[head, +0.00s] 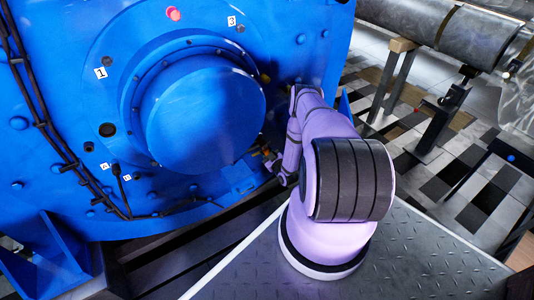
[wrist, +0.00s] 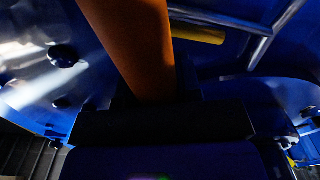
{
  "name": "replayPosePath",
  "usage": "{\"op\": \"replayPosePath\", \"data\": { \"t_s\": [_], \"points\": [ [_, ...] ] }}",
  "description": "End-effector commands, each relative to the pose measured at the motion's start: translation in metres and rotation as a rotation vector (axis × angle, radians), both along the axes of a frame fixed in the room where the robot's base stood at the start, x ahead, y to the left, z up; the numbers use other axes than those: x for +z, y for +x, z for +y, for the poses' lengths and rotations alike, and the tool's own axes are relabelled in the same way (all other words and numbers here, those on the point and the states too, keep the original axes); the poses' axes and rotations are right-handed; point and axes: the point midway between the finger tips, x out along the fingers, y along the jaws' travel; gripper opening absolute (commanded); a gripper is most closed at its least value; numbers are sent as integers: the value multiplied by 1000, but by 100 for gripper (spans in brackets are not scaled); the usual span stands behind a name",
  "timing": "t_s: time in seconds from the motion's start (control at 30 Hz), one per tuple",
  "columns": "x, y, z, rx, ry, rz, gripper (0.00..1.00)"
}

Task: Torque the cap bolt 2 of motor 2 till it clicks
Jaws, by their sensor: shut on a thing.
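The blue motor (head: 60,120) fills the left of the head view, with a round protruding end cap (head: 205,120). Tags 1 (head: 100,73) and 3 (head: 231,20) sit beside dark bolts on the cap flange; I see no tag 2. My arm reaches to the cap's lower right, and my gripper is mostly hidden there. In the wrist view my gripper (wrist: 165,112) is dark and shut on an orange bar-like tool (wrist: 135,45). The tool's working end is out of sight, so I cannot tell whether it touches a bolt.
Black cables (head: 45,125) run down the motor's left side. A grey tread-plate surface (head: 420,255) lies at lower right. A large grey pipe (head: 435,25) on stands is at the upper right. The wrist view shows a yellow cylinder (wrist: 198,32) and metal bars (wrist: 278,30) close by.

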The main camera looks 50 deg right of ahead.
Motion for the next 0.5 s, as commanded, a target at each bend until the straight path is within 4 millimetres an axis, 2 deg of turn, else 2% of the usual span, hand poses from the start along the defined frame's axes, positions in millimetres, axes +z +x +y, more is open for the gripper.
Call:
{"op": "replayPosePath", "data": {
  "t_s": [0.23,0.5],
  "points": [
    [2,0,-2,1,-14,1,0],
    [9,-3,-16,0,-99,21,0]
  ]
}}
